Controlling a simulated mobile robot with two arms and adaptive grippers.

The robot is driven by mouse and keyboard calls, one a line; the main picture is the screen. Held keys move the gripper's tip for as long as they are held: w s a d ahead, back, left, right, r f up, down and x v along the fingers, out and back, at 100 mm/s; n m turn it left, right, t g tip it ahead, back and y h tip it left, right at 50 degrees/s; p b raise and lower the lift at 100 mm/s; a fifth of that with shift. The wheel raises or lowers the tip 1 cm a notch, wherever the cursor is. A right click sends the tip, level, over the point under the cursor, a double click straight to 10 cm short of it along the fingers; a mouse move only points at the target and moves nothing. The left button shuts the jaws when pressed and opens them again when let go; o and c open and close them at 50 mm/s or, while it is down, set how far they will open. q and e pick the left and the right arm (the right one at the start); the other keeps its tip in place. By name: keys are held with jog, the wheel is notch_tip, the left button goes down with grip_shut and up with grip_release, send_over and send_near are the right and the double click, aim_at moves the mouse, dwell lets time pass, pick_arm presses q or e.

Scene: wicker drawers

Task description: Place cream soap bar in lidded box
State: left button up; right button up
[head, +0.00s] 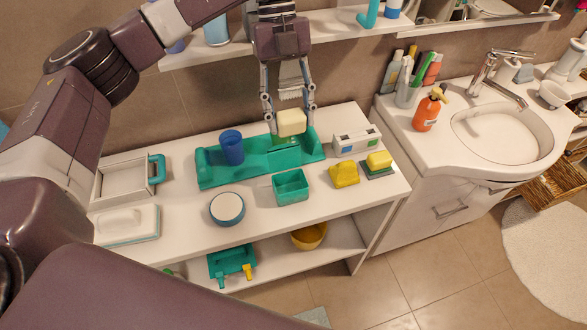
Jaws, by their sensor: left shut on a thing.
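The cream soap bar (291,122) is held between the fingers of my left gripper (289,112), which is shut on it. The bar is above the back right part of a teal tray (215,176). An open white box (124,178) with a teal handle or latch at its right side stands at the left end of the shelf top. In front of it lies a white lid-like piece (122,224) with a raised middle and a teal lower edge. My right gripper is not in view.
A blue cup (231,148) stands in the tray. A teal square container (291,187), a round white-topped tin (227,209), yellow pieces (344,175) and a small white box (357,141) stand around it. An upper shelf (350,29) hangs behind. The sink (502,133) is at the right.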

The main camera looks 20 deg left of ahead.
aim_at(288, 137)
pick_arm(q)
jog(key=x, duration=0.2)
jog(key=a+p+x, duration=0.1)
jog(key=x, duration=0.1)
jog(key=shift+s+f, duration=0.15)
jog(key=shift+s, duration=0.05)
jog(key=shift+w+f+p, duration=0.15)
jog(key=shift+f+p, duration=0.35)
jog(key=shift+f, duration=1.9)
jog(key=shift+w+f+p, duration=0.15)
jog(key=shift+f+p, duration=0.35)
jog(key=shift+f, duration=1.95)
jog(key=shift+w+f+p, duration=0.15)
jog(key=shift+f+p, duration=0.35)
jog(key=shift+f, duration=1.9)
jog(key=o, duration=1.3)
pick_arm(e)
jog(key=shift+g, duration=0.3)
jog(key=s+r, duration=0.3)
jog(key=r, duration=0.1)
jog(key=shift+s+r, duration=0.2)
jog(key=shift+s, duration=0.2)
pick_arm(q)
jog(key=shift+r, duration=0.1)
